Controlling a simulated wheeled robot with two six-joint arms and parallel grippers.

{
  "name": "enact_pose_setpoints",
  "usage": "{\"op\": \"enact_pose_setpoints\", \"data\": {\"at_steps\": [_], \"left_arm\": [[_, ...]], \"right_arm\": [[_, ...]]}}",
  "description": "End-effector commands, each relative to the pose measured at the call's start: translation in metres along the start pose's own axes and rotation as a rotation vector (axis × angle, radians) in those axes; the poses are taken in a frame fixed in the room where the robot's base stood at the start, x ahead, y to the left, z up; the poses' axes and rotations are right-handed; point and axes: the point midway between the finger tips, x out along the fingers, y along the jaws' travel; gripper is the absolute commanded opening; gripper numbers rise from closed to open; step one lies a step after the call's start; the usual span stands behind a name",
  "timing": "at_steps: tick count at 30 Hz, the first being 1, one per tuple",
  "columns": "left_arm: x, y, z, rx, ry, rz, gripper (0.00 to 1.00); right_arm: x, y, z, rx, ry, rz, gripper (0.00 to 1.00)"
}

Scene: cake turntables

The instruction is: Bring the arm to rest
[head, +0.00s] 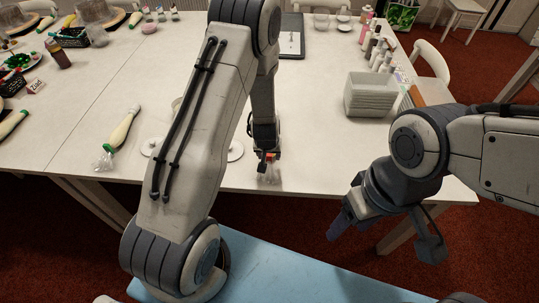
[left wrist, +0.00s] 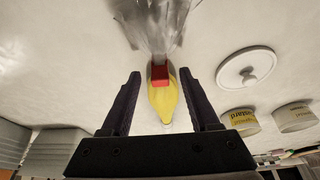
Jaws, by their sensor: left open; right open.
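My left gripper (head: 266,160) is low over the table's front edge, with its arm across the middle of the head view. In the left wrist view its two dark fingers (left wrist: 162,82) are open. A yellow piping bag (left wrist: 163,100) with a red band and a crumpled clear plastic end lies between them, with a gap on each side. In the head view my left arm hides most of it, and only a clear bit (head: 268,174) shows under the gripper. My right gripper (head: 345,222) is open and empty, out in front of the table, pointing down.
A stack of grey-green trays (head: 371,95) stands at the right, with bottles (head: 377,50) behind. A white lid (left wrist: 245,66) and yellow-labelled cups (left wrist: 240,122) are near the left gripper.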

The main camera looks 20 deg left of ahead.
Motion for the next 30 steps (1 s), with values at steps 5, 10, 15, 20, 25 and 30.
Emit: {"op": "enact_pose_setpoints", "data": {"at_steps": [5, 10, 15, 20, 25, 30], "left_arm": [[-0.006, 0.0, -0.002, 0.0, 0.0, 0.0, 0.62], [-0.02, 0.0, -0.007, 0.0, 0.0, 0.0, 0.62], [-0.033, 0.0, -0.012, 0.0, 0.0, 0.0, 0.62], [-0.045, 0.0, -0.016, 0.0, 0.0, 0.0, 0.62], [-0.057, 0.001, -0.021, 0.0, 0.0, 0.0, 0.62], [-0.057, 0.001, -0.021, 0.0, 0.0, 0.0, 0.62]], "right_arm": [[-0.006, 0.0, 0.0, 0.0, 0.0, 0.0, 0.62], [-0.02, -0.001, -0.001, 0.0, 0.0, 0.0, 0.62], [-0.033, -0.002, -0.002, 0.0, 0.0, 0.0, 0.62], [-0.044, -0.003, -0.002, 0.0, 0.0, 0.0, 0.62], [-0.056, -0.004, -0.003, 0.0, 0.0, 0.0, 0.62], [-0.056, -0.004, -0.003, 0.0, 0.0, 0.0, 0.62]]}}
